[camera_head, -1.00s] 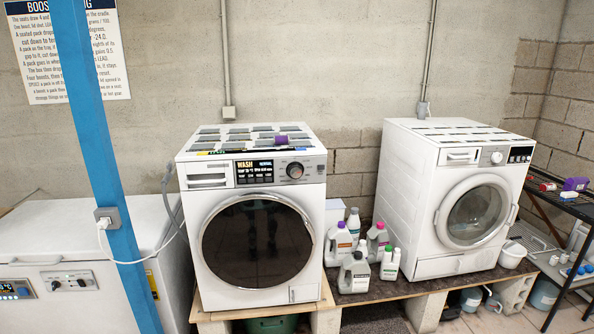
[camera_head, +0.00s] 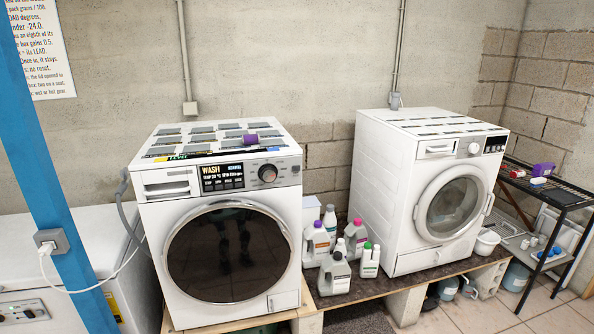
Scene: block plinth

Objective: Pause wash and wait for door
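The left washing machine (camera_head: 228,225) stands on a wooden block plinth with its dark round door (camera_head: 226,252) closed. Its control panel has a lit display (camera_head: 222,175) that reads "WASH" with smaller text below, and a round dial (camera_head: 267,173) to the right of it. A second white front-loader (camera_head: 432,190) stands to the right, its round door (camera_head: 449,208) looking closed and its display dark. Neither of my grippers shows in the head view. A dim reflection of a robot shows in the left machine's door glass.
Several detergent bottles (camera_head: 335,272) stand between the machines. A blue post (camera_head: 52,200) with a socket and white cable rises in front of a white chest (camera_head: 90,240) at left. A black rack (camera_head: 552,192) stands at right. A purple item (camera_head: 250,139) lies on the left machine.

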